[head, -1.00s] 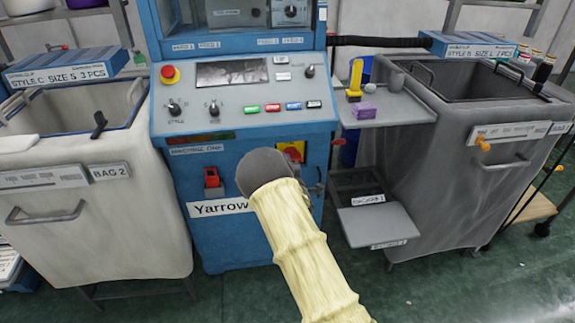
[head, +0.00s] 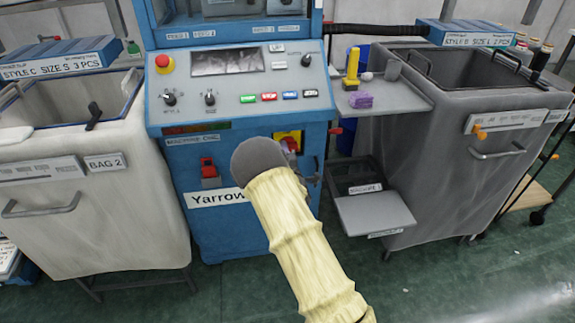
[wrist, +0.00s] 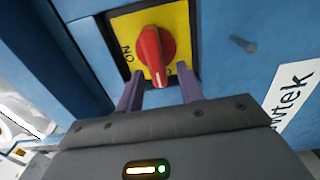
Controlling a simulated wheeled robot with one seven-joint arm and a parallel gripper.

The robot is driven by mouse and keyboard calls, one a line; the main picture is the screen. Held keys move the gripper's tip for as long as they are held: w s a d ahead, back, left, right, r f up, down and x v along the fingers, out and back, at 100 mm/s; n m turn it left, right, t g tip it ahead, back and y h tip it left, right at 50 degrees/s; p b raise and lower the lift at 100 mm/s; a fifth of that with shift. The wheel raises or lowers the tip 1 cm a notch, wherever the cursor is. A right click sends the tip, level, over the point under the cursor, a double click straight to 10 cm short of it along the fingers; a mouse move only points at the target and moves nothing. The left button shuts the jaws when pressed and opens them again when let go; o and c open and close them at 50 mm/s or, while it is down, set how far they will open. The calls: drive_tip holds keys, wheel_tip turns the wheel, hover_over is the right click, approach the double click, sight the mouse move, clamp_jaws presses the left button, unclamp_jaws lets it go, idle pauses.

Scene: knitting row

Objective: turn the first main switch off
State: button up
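The main switch is a red rotary knob (wrist: 153,55) on a yellow plate (wrist: 122,27) set in the blue machine front. The word ON shows at the plate's left, and the knob's white-marked end points down in the wrist view. In the head view my cream-sleeved arm hides most of the gripper.
A red switch (head: 208,168) is left of the plate, above the Yarrow label (head: 217,198). The control panel (head: 240,85) with a red stop button (head: 163,63) is above. A grey shelf (head: 395,100) and lower tray (head: 375,213) stick out at right. Bags flank the machine.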

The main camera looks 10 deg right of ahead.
drive_tip(key=s, duration=1.7)
drive_tip(key=shift+p, duration=0.4)
drive_tip(key=shift+s, duration=0.1)
drive_tip(key=s+d+r+m+g, duration=0.1)
drive_tip(key=s+r+m+g, duration=0.2)
drive_tip(key=s+m+g, duration=0.7)
drive_tip(key=s+d+r+m+g, duration=0.1)
drive_tip(key=s+r+m+g, duration=0.2)
drive_tip(key=s+m+g, duration=0.7)
wheel_tip(320, 180, up, 26)
drive_tip(key=s+n+t+p, duration=0.1)
drive_tip(key=t+p, duration=0.3)
drive_tip(key=p, duration=2.2)
drive_tip(key=shift+s+n+t, duration=0.3)
drive_tip(key=shift+s+n, duration=0.1)
drive_tip(key=shift+s, duration=0.3)
